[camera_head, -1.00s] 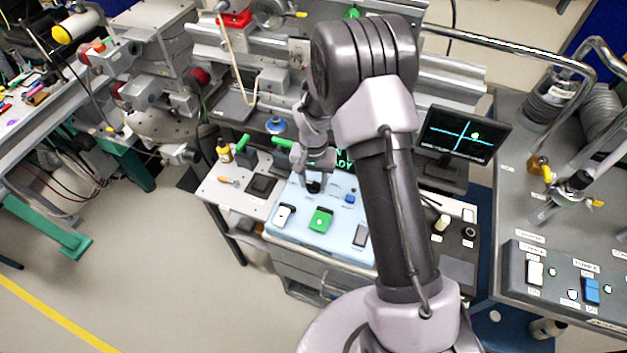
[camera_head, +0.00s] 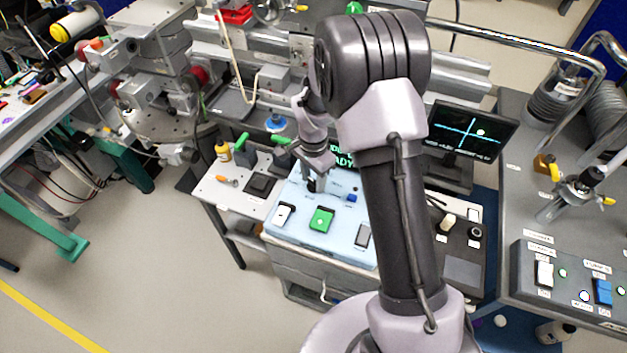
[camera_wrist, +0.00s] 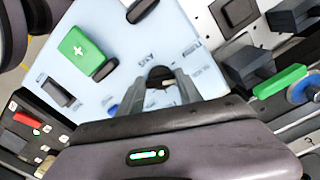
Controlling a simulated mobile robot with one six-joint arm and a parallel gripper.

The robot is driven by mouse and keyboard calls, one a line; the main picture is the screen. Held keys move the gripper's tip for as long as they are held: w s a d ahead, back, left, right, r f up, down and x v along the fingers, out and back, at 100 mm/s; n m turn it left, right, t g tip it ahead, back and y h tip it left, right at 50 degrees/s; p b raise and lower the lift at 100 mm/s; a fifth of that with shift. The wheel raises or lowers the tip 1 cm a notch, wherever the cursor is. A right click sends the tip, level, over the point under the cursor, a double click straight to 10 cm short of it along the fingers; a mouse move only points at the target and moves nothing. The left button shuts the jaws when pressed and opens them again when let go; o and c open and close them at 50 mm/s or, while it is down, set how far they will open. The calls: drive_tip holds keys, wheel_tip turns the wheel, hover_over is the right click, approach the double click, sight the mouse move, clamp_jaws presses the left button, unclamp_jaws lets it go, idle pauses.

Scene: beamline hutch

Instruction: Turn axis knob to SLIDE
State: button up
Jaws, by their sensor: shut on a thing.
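The axis knob is a small black knob (camera_wrist: 160,73) on the light blue panel (camera_wrist: 150,40), beside the printed word AXIS in the wrist view. My gripper (camera_wrist: 157,86) is shut on the knob from above, with one finger on each side of it. The fingers hide part of the knob, so I cannot tell which way it points. The labels near it are too small to read surely. In the head view my gripper (camera_head: 315,186) stands at the upper left part of the panel (camera_head: 333,242).
Green-handled levers (camera_head: 281,143) stand close behind. A monitor (camera_head: 468,132) is to the right. The floor at left is open.

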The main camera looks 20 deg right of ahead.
sight(313, 182)
drive_tip(key=shift+m, duration=0.5)
drive_tip(key=o, duration=1.4)
wheel_tip(313, 182, up, 17)
drive_tip(key=p, duration=0.5)
drive_tip(key=shift+r, duration=0.2)
